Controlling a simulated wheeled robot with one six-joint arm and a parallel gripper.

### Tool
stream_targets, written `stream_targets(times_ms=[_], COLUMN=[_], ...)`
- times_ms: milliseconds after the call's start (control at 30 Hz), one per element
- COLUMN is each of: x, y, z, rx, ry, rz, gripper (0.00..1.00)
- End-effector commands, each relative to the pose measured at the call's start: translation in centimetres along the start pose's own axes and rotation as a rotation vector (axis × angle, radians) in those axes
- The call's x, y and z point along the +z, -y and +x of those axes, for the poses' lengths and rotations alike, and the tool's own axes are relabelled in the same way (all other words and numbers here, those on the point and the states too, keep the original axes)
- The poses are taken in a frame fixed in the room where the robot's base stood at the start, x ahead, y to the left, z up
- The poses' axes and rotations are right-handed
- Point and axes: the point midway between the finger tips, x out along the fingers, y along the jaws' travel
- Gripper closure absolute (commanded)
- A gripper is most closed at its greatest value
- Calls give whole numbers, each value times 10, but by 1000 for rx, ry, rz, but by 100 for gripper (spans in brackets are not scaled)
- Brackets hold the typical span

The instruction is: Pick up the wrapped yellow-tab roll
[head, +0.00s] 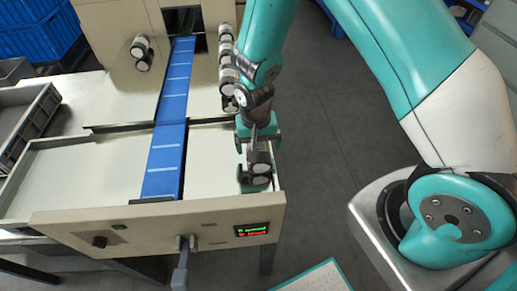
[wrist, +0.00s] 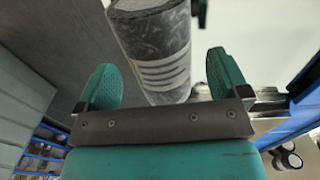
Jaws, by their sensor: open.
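A grey wrapped roll with white stripes and a pale band (wrist: 155,45) fills the upper middle of the wrist view. It lies between the two teal fingers of my gripper (wrist: 160,65), with a visible gap to the left finger and a smaller one to the right. My gripper is open. In the head view my gripper (head: 255,160) is low over the right end of the machine's tray, with a dark-and-white roll (head: 260,163) between its fingers.
Several similar rolls (head: 228,75) stand in a row right of the blue conveyor (head: 168,150), and more (head: 141,48) sit left of it. The tray's front wall (head: 150,225) with a lit display (head: 251,229) is close to my gripper. Grey floor (head: 330,140) lies open to the right.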

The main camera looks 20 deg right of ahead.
Motion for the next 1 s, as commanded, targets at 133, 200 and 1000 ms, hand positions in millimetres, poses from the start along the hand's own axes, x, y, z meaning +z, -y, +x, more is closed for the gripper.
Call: stream_targets(times_ms=[133, 200, 1000], x=[1, 0, 0], y=[0, 0, 0], z=[15, 16, 12], rx=[1, 0, -1], ry=[2, 0, -1], rz=[0, 0, -1], gripper=[7, 7, 71])
